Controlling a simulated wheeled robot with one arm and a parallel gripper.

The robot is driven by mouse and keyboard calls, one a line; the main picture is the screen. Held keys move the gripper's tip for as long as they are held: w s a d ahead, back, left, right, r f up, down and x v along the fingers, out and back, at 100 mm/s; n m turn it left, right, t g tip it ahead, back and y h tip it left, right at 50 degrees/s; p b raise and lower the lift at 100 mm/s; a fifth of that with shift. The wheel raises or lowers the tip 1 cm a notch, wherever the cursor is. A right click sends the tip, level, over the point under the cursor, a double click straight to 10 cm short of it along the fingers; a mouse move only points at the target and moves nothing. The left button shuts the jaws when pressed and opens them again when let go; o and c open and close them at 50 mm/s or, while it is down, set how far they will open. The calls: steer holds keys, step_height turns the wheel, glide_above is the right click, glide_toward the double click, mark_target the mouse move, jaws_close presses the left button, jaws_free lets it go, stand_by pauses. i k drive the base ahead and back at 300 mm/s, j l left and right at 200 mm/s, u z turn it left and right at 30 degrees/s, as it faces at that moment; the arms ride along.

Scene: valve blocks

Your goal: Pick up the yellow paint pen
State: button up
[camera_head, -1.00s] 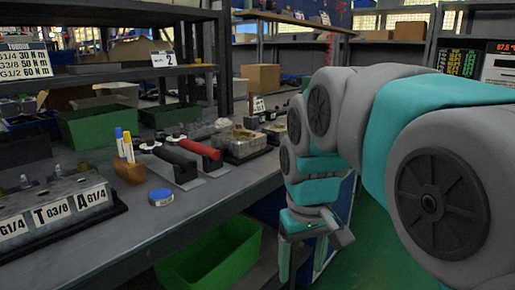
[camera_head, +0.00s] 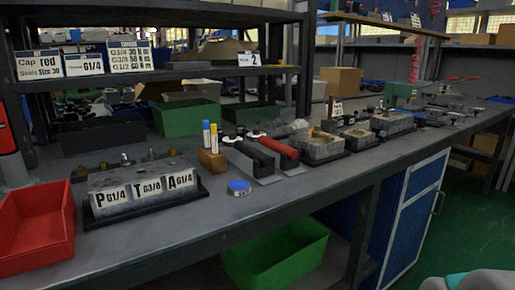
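The yellow paint pen (camera_head: 213,139) stands upright in a small brown wooden holder (camera_head: 212,162) on the workbench, a little left of the picture's middle. A blue pen (camera_head: 206,134) with a white lower part stands beside it on the left in the same holder. My gripper is outside the view. Only a small grey and teal piece of my arm shows at the bottom right corner, well away from the pen.
A round blue tin (camera_head: 239,187) lies in front of the holder. Black and red tools (camera_head: 275,148) lie to its right. A valve block (camera_head: 143,190) stands to the left, with a red bin (camera_head: 36,228) beyond it. A shelf (camera_head: 160,76) overhangs the bench's back.

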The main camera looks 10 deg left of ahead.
mark_target(214, 127)
steer(key=u, duration=1.1)
